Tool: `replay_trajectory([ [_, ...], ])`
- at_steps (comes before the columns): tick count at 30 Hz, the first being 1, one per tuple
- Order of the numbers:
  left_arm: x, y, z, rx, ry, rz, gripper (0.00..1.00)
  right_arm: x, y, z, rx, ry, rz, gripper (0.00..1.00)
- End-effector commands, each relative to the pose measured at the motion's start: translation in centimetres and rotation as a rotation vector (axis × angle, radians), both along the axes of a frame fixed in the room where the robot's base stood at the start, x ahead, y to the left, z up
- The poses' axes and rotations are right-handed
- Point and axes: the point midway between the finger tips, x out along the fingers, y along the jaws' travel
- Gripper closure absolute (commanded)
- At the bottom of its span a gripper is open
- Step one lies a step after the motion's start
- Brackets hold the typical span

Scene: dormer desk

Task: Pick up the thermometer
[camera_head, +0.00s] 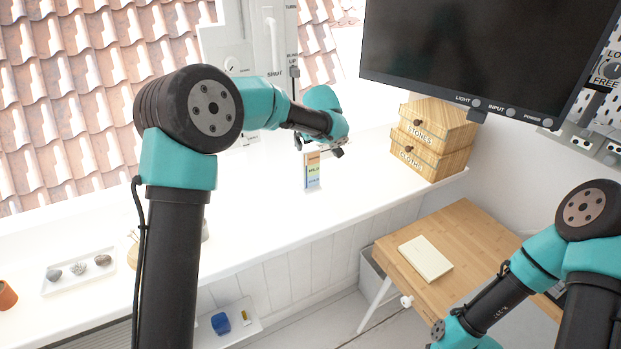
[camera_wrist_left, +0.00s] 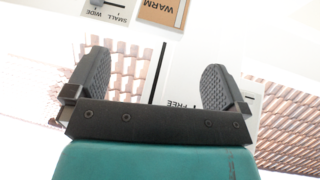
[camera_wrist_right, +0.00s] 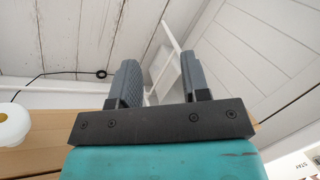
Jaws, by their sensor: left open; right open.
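The thermometer (camera_head: 312,172) appears to be the small upright card with coloured bands, orange at its top, on the white ledge. In the left wrist view its orange part marked WARM (camera_wrist_left: 163,12) shows at the top edge, beyond the fingers. My left gripper (camera_head: 319,149) is open, just above and close to the card's top; I cannot tell whether they touch. Its two fingers (camera_wrist_left: 155,85) stand wide apart with nothing gripped. My right gripper (camera_wrist_right: 160,82) is open and empty; in the head view its fingers are out of frame.
Stacked wooden boxes (camera_head: 432,140) stand right of the card under a dark monitor (camera_head: 490,45). A white panel with switches (camera_head: 255,55) is behind my left gripper. A stone tray (camera_head: 80,270) sits left. A wooden desk (camera_head: 470,235) holds a notebook (camera_head: 426,258). The ledge around the card is clear.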

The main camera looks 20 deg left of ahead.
Motion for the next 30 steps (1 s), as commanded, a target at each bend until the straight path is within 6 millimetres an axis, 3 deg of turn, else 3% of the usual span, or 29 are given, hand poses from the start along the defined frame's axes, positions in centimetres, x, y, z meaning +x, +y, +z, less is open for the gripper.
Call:
replay_trajectory([
  [10,2.7,1.4,-4.9,0.001,0.002,0.001,0.00,0.0,0.0,0.0,0.000,0.000,0.000,0.57],
  [25,3.3,1.6,-5.8,-0.001,0.001,0.000,0.00,0.0,0.0,0.0,0.000,0.000,0.000,0.57],
  [30,4.0,2.3,-7.1,0.000,0.002,0.002,0.00,0.0,0.0,0.0,0.000,0.000,0.000,0.57],
])
